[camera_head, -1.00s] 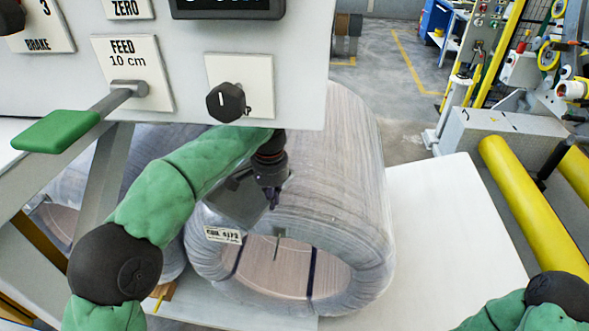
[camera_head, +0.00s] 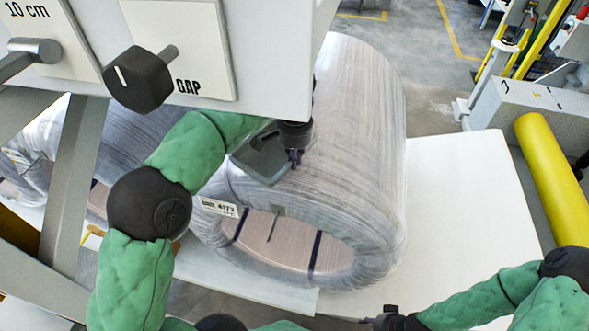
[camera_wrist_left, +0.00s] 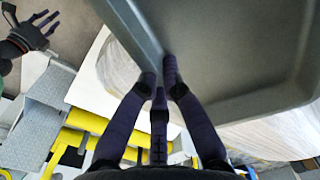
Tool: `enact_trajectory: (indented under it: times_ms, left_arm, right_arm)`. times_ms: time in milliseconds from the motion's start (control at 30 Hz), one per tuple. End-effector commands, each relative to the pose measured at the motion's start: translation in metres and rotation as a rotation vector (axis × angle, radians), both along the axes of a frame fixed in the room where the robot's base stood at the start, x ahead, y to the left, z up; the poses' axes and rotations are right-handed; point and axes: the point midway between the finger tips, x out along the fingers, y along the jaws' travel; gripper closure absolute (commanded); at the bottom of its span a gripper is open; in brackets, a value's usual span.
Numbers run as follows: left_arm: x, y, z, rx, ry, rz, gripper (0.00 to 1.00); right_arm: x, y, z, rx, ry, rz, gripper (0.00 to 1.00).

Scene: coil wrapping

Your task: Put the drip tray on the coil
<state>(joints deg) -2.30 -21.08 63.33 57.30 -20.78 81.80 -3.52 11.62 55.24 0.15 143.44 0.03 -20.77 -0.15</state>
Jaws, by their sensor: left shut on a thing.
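The drip tray (camera_head: 262,160) is a dark grey shallow tray, tilted, over the upper front of the coil (camera_head: 350,150) in the head view. My left gripper (camera_head: 295,160) is shut on the tray's edge; in the left wrist view the fingers (camera_wrist_left: 160,85) pinch the rim of the tray (camera_wrist_left: 220,60). I cannot tell if the tray touches the coil. The coil is wrapped in clear film, lies on its side, and has a white label and dark straps at its open end. My right gripper (camera_head: 372,320) is low at the bottom edge, its finger state unclear.
A grey machine panel with a black knob (camera_head: 140,80) and a lever hangs over the left side. Another wrapped coil (camera_head: 130,130) lies behind it. A white table surface (camera_head: 455,190) is clear right of the coil. A yellow roller (camera_head: 550,175) stands at the right.

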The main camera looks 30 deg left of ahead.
Motion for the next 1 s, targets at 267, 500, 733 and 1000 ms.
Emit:
enact_trajectory:
  times_ms: [267,500,733,1000]
  left_arm:
    - [0.0,0.001,-0.034,0.001,-0.002,0.002,1.0]
    - [0.0,0.001,-0.033,0.001,-0.003,0.001,1.0]
    - [0.0,0.0,-0.037,0.0,0.0,0.001,0.73]
    - [0.0,0.0,-0.037,0.0,-0.001,0.001,0.69]
  right_arm:
    - [0.0,0.0,-0.017,0.0,-0.001,0.0,0.57]
    - [0.0,0.0,-0.016,0.0,-0.001,0.0,0.57]
    - [0.0,0.0,-0.017,0.0,-0.001,0.0,0.57]
    - [0.0,0.0,-0.017,0.0,-0.001,0.0,0.57]
